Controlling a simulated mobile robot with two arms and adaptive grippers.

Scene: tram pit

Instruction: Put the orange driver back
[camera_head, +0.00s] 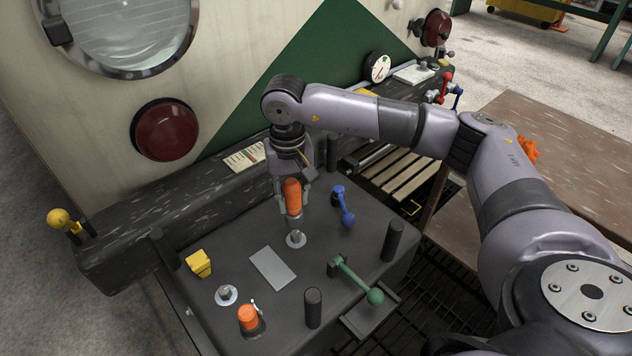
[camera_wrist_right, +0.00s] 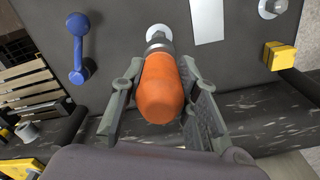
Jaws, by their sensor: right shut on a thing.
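The orange driver (camera_head: 292,196) is upright with its grey metal end down. My right gripper (camera_head: 291,207) is shut on its orange handle, with one finger on each side. In the right wrist view the handle (camera_wrist_right: 162,88) sits between the fingers, and its metal end points at a pale round disc (camera_wrist_right: 158,31). In the head view this disc (camera_head: 296,241) lies on the dark console top (camera_head: 205,327) right under the driver. I cannot tell whether the driver touches it. My left gripper is not in view.
A second orange-topped item (camera_head: 248,317) stands at the console's front. Near the driver are a blue lever (camera_head: 344,206), a green lever (camera_head: 357,280), a grey plate (camera_head: 272,268), a yellow block (camera_head: 199,263) and dark posts (camera_head: 313,308). A brown table (camera_head: 560,150) is at the right.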

